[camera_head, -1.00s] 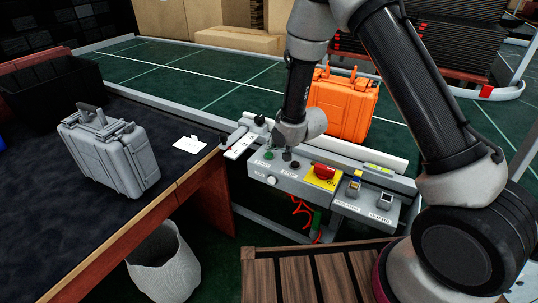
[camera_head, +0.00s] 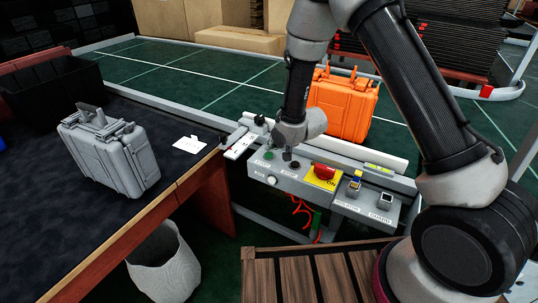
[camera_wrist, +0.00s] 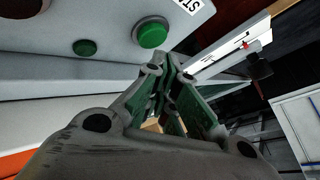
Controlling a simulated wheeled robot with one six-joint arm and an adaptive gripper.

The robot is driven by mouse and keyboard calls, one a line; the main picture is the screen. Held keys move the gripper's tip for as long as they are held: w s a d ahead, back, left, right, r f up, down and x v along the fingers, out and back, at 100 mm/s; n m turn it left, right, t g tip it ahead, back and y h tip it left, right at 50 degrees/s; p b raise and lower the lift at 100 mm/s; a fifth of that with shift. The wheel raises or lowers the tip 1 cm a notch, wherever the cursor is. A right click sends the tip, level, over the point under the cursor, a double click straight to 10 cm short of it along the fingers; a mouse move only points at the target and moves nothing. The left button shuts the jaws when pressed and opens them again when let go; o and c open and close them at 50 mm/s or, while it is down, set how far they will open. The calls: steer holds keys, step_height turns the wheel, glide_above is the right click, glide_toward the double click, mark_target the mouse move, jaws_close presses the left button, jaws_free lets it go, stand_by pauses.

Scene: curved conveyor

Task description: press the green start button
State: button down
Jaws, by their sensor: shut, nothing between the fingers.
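The green start button (camera_head: 268,155) is on the sloped grey control panel (camera_head: 256,172), beside the conveyor in the head view. In the wrist view, a bright green button (camera_wrist: 152,33) in a grey ring stands by a label partly reading "ST". My gripper (camera_head: 287,156) points down just right of the start button, near the dark stop button (camera_head: 295,164). My gripper's fingers are shut and empty; they also show in the wrist view (camera_wrist: 163,62), tips close below the green button. A gap seems to remain, but contact is hard to judge.
A second, duller green round part (camera_wrist: 85,47) is in the wrist view. A red knob (camera_head: 323,171) on a yellow plate and small switches (camera_head: 354,186) sit to the right. An orange case (camera_head: 343,104) stands behind; a grey case (camera_head: 110,155) is on the left table.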

steer(key=shift+f, duration=0.1)
steer(key=shift+f, duration=0.35)
